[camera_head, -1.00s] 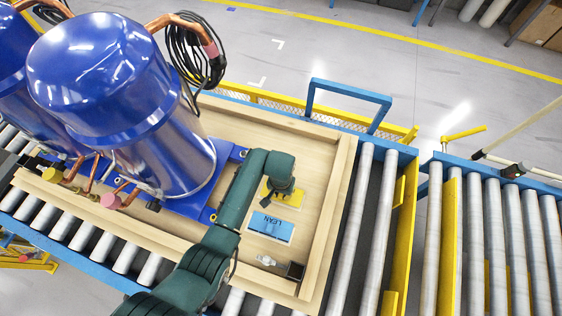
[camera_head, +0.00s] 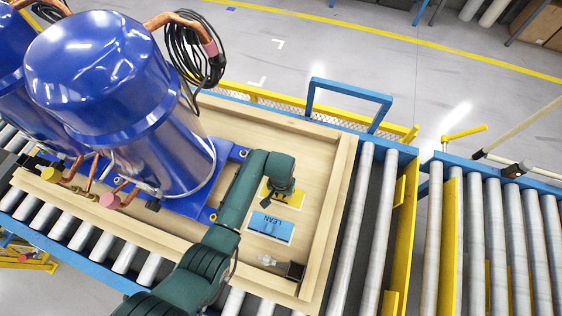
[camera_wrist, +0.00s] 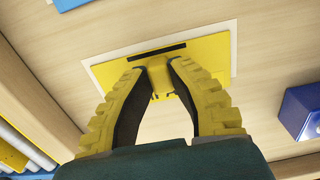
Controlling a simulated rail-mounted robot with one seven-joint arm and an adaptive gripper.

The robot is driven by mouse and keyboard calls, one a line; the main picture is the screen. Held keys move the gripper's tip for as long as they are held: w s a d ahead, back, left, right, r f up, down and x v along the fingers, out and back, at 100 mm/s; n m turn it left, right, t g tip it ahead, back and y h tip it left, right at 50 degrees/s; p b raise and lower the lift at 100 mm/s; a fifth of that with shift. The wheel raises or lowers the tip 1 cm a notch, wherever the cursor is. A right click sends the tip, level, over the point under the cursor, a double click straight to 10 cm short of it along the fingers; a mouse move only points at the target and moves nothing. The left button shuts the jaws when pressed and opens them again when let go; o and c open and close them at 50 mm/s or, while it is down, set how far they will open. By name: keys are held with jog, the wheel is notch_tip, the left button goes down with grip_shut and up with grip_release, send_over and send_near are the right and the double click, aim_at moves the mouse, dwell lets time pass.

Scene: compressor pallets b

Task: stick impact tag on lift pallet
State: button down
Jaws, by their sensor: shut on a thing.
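The lift pallet (camera_head: 335,205) is a light wooden tray with raised rims, lying on the roller conveyor. My gripper (camera_head: 280,188) is low over its right part. In the wrist view my gripper (camera_wrist: 158,68) is shut on a small yellow piece (camera_wrist: 158,78), which I take to be the impact tag. Below it a yellow panel (camera_wrist: 112,76) with a black bar and a pale area lies at the pallet's wooden surface. I cannot tell whether the held piece and panel are joined or touching. In the head view the gripper partly hides the yellow panel (camera_head: 293,199).
A blue card (camera_head: 271,228) lettered "LEAN" lies beside the yellow panel. A small clear item (camera_head: 266,261) and a dark block (camera_head: 294,271) sit near the front rim. A large blue compressor (camera_head: 150,130) stands left of my arm. Bare wood lies to the right.

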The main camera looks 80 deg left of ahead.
jog(key=c, duration=1)
grip_release()
jog(key=shift+o, duration=0.2)
notch_tip(320, 180, up, 12)
